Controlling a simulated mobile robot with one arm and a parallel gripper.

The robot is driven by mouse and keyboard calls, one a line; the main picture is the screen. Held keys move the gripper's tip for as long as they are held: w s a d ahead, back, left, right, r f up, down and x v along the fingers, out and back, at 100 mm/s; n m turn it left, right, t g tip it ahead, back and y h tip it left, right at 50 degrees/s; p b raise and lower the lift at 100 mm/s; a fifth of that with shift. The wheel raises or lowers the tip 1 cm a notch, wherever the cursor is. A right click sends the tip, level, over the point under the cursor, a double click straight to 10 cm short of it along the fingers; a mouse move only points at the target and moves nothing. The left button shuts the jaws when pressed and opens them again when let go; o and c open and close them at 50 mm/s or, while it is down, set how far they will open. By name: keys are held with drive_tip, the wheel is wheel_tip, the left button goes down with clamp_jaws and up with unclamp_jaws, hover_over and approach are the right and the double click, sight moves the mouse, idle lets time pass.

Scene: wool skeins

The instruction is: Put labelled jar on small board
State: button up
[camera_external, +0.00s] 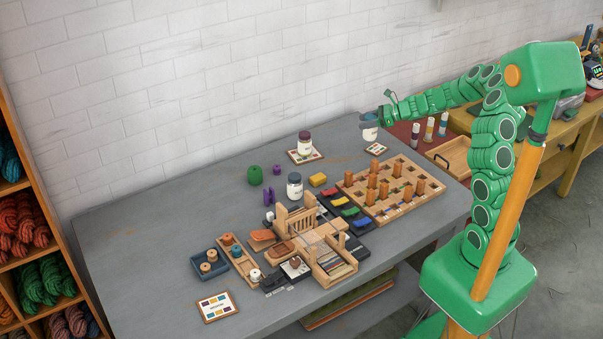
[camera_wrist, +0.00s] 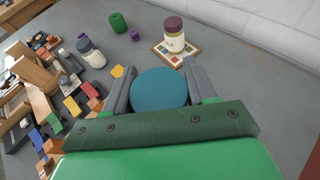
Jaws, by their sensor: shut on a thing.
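My gripper (camera_external: 386,118) is at the far right of the grey table, shut on a labelled jar (camera_external: 370,133) with a blue lid. The jar looks upright. In the wrist view the round blue lid (camera_wrist: 160,88) sits between my gripper's two grey fingers (camera_wrist: 160,85), and the lid hides the jar's body. Another patterned board (camera_external: 294,156) bears a purple-lidded jar (camera_external: 304,142), also seen in the wrist view (camera_wrist: 174,36).
A dark-lidded white jar (camera_external: 294,187) stands mid-table near green and purple spools. A wooden peg board (camera_external: 405,204) stands at the right. A small wooden loom (camera_external: 325,259), trays and coloured pieces crowd the front. The table's left part is clear.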

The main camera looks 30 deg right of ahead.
drive_tip(key=s+d, duration=0.8)
drive_tip(key=shift+m+t, duration=0.3)
drive_tip(key=shift+w+d+f, duration=0.4)
drive_tip(key=shift+w+f, duration=1.65)
drive_tip(key=shift+w, duration=0.25)
drive_tip(key=shift+w+d+f, duration=0.45)
drive_tip(key=shift+w+f, duration=1.55)
drive_tip(key=shift+w, duration=0.35)
drive_tip(key=shift+w+d+f, duration=0.4)
drive_tip(key=shift+w+f, duration=1.65)
drive_tip(key=shift+w, duration=0.25)
drive_tip(key=shift+f, duration=0.1)
drive_tip(key=o, duration=1.2)
